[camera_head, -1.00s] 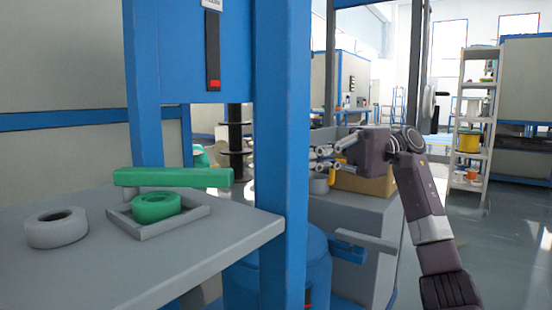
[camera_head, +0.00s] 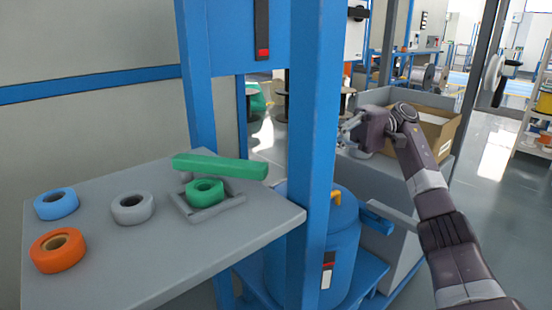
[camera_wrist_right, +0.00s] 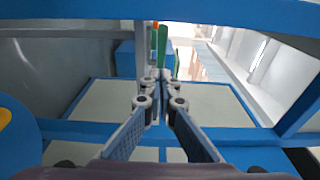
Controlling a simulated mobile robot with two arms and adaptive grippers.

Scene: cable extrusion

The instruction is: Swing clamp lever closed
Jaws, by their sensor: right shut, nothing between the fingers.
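No part is clearly marked as the clamp lever. A yellow bent handle (camera_head: 335,194) sits on the blue drum (camera_head: 338,240), partly hidden by a blue post. In the right wrist view a yellow part (camera_wrist_right: 4,118) shows at the left edge on a blue round body (camera_wrist_right: 20,138). A green bar (camera_head: 220,167) lies above a green ring (camera_head: 205,191) in a grey square tray (camera_head: 222,211). My right gripper (camera_head: 345,128) is behind the post, above and beyond the drum, apart from the handle. Its fingers (camera_wrist_right: 158,76) are shut and empty. My left gripper is not seen.
A grey table (camera_head: 165,245) holds a blue ring (camera_head: 56,204), an orange ring (camera_head: 58,251) and a grey ring (camera_head: 133,208). The blue post (camera_head: 311,110) stands between the table and my right arm. A cardboard box (camera_head: 440,133) is behind my right wrist.

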